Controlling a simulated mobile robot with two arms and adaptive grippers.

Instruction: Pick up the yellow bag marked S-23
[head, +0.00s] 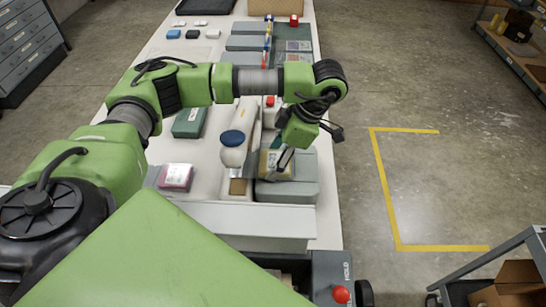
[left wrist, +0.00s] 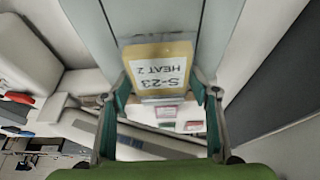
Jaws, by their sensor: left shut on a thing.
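The yellow bag marked S-23 (left wrist: 158,68) shows in the left wrist view, with a white label reading "S-23 HEAT 2". My left gripper (left wrist: 163,93) has its two fingers on either side of the bag and is shut on it. In the head view the bag (head: 268,163) is partly hidden by my left gripper (head: 285,160), over grey boxes near the table's right edge. I cannot tell whether the bag still touches the box under it. My right gripper is not in view.
Grey boxes (head: 287,191) lie below my gripper. A pink-labelled pack (head: 175,177) and a green box (head: 190,122) lie further left.

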